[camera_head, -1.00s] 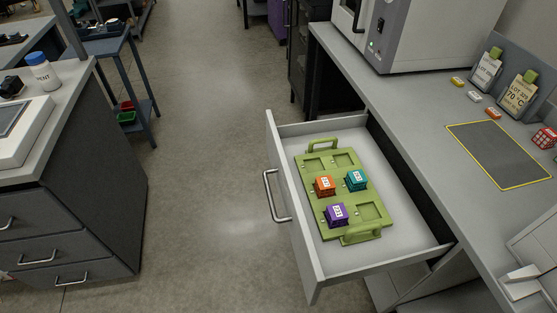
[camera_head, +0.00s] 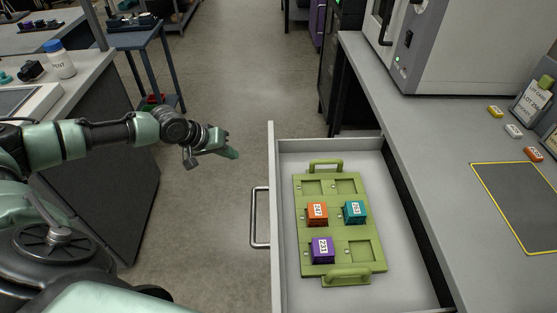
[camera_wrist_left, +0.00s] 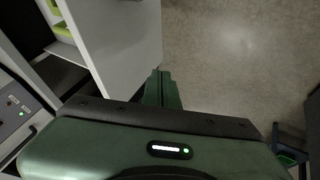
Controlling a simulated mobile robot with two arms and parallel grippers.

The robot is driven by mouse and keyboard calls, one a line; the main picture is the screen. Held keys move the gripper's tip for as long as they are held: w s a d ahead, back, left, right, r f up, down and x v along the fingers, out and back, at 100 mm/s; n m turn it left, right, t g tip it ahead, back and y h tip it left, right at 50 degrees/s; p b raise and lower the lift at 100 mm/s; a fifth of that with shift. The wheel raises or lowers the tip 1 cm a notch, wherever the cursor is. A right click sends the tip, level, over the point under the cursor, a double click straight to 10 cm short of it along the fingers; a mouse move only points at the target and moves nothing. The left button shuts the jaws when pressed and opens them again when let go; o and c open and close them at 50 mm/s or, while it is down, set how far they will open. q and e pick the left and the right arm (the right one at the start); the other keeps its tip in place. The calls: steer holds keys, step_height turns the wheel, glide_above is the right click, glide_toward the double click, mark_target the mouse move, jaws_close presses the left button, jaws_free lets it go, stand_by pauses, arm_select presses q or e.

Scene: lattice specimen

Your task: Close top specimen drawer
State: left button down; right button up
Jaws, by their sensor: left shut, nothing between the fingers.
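The top specimen drawer (camera_head: 288,285) stands pulled out from the right-hand bench, with its metal bar handle (camera_head: 259,217) on its left-facing front. Inside lies a green tray (camera_head: 369,257) holding an orange, a teal and a purple block. My left gripper (camera_head: 232,153) is shut and empty, left of the drawer front and apart from it, near its far end. In the left wrist view the shut fingers (camera_wrist_left: 161,88) point beside the pale drawer front (camera_wrist_left: 118,40); the handle does not show there. My right gripper is not in view.
The bench top (camera_head: 440,140) on the right carries a grey machine (camera_head: 455,50), small coloured blocks and a yellow-edged dark mat (camera_head: 525,205). A left counter (camera_head: 100,75) holds a white bottle (camera_head: 60,60). Open floor (camera_head: 225,95) lies between them.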

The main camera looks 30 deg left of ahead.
arm_select(q)
steer(key=w+d+f, duration=0.5)
steer(key=w+f, duration=0.2)
steer(key=f, duration=0.1)
steer(key=shift+w+p, duration=0.3)
steer(key=shift+p, duration=0.1)
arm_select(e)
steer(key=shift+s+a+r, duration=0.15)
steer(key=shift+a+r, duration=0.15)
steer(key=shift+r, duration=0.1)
arm_select(q)
steer(key=shift+d, duration=0.1)
steer(key=shift+r, duration=0.1)
